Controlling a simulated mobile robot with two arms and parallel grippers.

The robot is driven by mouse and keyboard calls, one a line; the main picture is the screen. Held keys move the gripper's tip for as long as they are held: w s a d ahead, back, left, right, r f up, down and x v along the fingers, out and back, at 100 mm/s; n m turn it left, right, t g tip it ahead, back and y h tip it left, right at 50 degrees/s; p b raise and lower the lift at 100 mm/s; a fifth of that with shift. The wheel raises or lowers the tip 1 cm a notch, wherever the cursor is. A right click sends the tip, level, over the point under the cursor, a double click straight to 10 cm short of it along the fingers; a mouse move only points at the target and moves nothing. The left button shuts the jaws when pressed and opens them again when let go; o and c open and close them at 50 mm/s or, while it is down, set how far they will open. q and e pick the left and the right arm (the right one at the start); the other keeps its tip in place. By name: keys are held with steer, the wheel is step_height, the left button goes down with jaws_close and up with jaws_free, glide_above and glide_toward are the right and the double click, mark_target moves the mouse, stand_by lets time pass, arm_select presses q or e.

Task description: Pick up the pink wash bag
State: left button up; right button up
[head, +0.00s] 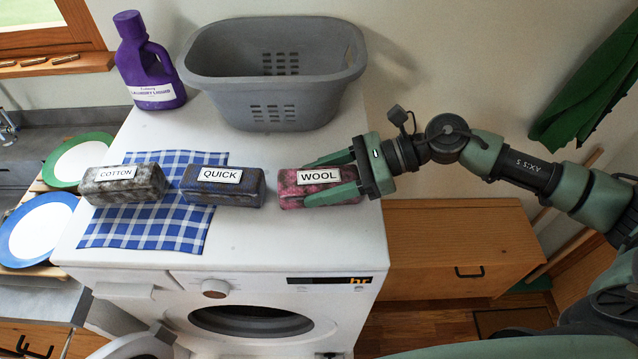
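The pink wash bag (290,187) is a pink and dark mottled block-shaped bag with a white WOOL label on top. It sits on the right part of the white washing machine's top (240,240). My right gripper (330,178) reaches in from the right, with one finger behind the bag and one along its front. The fingers are apart with the bag between them, and the front finger hides part of its front face. I cannot tell whether they press on it. My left gripper is not in view.
A dark blue QUICK bag (222,194) and a grey COTTON bag (122,192) stand to the left on a blue checked cloth (150,232). A grey basket (274,98) and a purple laundry liquid bottle (148,65) stand behind. Plates (40,230) lie at far left.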

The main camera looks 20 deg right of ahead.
steer(key=c, duration=0.5)
